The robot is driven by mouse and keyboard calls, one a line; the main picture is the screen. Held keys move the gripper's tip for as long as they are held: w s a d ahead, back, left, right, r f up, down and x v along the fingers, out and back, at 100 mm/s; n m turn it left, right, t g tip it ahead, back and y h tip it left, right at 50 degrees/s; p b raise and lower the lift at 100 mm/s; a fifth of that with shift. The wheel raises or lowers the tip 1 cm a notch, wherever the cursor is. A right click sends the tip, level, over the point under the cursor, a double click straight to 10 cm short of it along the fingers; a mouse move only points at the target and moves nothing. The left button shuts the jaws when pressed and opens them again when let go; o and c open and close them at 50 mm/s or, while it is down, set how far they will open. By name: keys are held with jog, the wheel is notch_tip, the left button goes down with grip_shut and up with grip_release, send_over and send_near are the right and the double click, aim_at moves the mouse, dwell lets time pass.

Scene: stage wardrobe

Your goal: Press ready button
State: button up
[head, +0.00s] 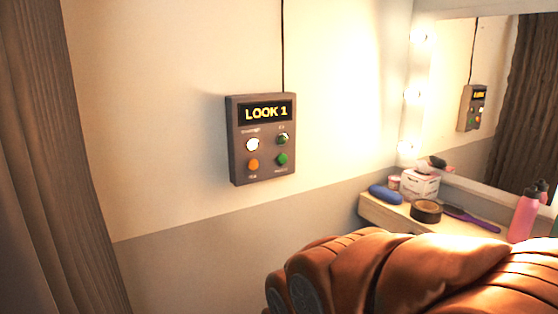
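A grey control box (262,174) is mounted on the wall left of the middle in the head view. Its dark display (266,112) reads "LOOK 1" in yellow. Below the display are a white button (252,145) at upper left, a dark green round control (282,139) at upper right, an orange button (253,165) at lower left and a green button (282,159) at lower right. The small labels are too blurred to read, so I cannot tell which one is marked ready. My gripper is not in view.
A bulky brown-orange ridged object (400,270) fills the lower right foreground. Behind it, a shelf (375,213) holds a tissue box (420,185), black tape roll (426,210) and pink bottle (524,215). A mirror (500,60) reflects the box. A curtain (50,150) hangs left.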

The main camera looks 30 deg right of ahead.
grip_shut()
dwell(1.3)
